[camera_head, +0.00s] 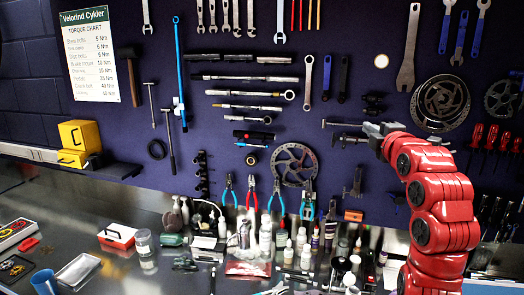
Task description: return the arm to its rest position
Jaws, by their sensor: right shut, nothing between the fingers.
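My right arm, red with black joint caps, rises from the lower right of the head view. Its gripper (374,130) is at the arm's upper left end, pointing left in front of the dark pegboard. The fingers are shut with nothing seen between them. A dark caliper-like tool (345,124) shows just left of the fingertips; I cannot tell how far behind them it hangs. My left gripper is not in view.
Wrenches, pliers (251,193), brake discs (440,103) and screwdrivers hang on the pegboard (230,150). A yellow box (75,138), a red and white box (117,236) and a blue cup (45,283) are at left. Bare bench shows at centre left.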

